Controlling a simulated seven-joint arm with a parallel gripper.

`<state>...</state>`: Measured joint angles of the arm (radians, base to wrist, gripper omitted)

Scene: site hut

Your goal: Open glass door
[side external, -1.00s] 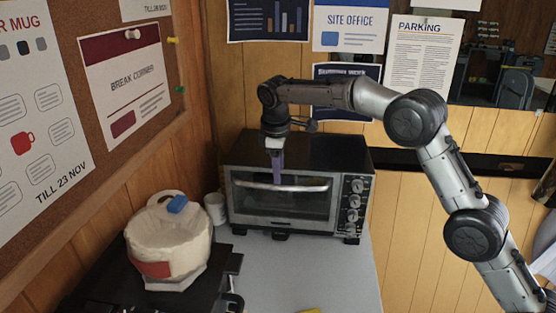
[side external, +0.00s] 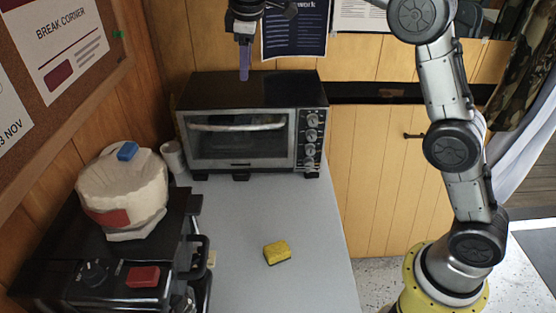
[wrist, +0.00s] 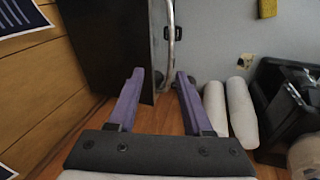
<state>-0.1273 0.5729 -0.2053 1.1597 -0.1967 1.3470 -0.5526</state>
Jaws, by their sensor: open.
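The black toaster oven (side external: 252,90) stands at the back of the counter, its glass door (side external: 236,147) shut. A curved silver handle (side external: 238,127) runs along the door's top edge. My gripper (side external: 244,78), with purple fingers pointing down, shows over the oven top, above the handle in the picture. In the wrist view my gripper (wrist: 156,72) is open and empty. The handle (wrist: 171,40) runs up the picture beyond the fingertips, nearer the right finger, and I see no contact. The door's glass is hardly visible there.
A yellow sponge (side external: 277,252) lies on the grey counter (side external: 235,215), otherwise mostly clear in front of the oven. A black machine (side external: 130,265) carrying a cream, helmet-like object (side external: 122,195) stands left.

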